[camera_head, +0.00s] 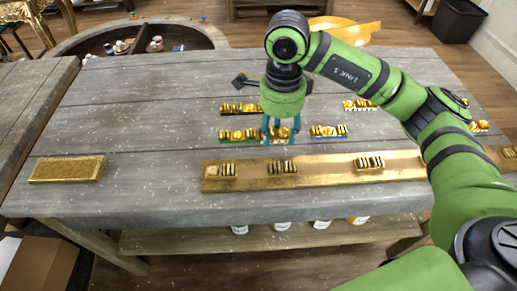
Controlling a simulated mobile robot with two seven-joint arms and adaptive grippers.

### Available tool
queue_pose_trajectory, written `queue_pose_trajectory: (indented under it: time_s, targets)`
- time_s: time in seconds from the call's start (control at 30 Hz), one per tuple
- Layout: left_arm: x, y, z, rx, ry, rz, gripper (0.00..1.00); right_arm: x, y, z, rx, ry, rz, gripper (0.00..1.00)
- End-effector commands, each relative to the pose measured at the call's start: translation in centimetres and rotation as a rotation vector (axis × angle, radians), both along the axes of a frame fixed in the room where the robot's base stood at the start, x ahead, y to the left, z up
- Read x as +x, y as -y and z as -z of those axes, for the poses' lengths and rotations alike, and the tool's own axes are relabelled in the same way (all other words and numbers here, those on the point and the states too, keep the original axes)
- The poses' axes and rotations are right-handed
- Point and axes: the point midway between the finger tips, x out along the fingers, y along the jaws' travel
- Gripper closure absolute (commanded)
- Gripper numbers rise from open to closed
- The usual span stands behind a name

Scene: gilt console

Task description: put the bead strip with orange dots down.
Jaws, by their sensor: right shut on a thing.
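My right gripper (278,130) reaches down from its green wrist over the middle of the grey table. Its teal fingers are shut on a small gold bead strip (285,133), partly hidden by the fingers. I cannot make out orange dots on it, nor whether it touches the table. A strip with a green edge (237,134) is just left of it, and one with a blue edge (329,131) is to the right. My left gripper is not in view.
A long gilt board (325,171) bearing several dark-striped gold pieces runs along the table's front. A gold block (67,169) lies at the left. More strips lie behind, including one (240,108) at the back left. The table (140,110) is bare at left-centre.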

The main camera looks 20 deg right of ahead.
Motion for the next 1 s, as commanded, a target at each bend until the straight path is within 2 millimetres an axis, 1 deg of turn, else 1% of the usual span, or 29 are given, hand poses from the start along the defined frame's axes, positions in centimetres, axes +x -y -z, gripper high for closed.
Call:
queue_pose_trajectory:
  time_s: [0.03, 0.1, 0.2, 0.3, 0.47, 0.6, 0.7, 1.0]
  targets:
    - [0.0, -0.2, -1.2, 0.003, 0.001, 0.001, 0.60, -0.3, -1.3, 0.2, 0.001, -0.005, -0.007, 0.85]
    - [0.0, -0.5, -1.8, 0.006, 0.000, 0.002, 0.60, -0.4, -2.8, 1.1, 0.002, -0.005, -0.006, 0.85]
    - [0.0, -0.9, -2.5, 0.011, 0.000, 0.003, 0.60, -0.6, -4.6, 2.3, 0.002, -0.004, -0.004, 0.85]
    - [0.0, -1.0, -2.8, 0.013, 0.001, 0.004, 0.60, -0.7, -5.6, 3.1, 0.001, -0.002, -0.002, 0.85]
    - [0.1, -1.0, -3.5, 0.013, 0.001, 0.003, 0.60, -0.7, -6.0, 4.2, 0.000, -0.003, 0.002, 0.85]
    - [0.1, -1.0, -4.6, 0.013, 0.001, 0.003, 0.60, -0.8, -6.0, 6.2, -0.001, -0.004, 0.002, 0.85]
    - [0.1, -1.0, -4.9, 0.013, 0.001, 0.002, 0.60, -0.7, -6.0, 7.2, 0.001, -0.002, 0.000, 0.85]
    - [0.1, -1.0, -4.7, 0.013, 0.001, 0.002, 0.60, -0.7, -6.0, 7.7, 0.000, 0.002, 0.000, 0.85]
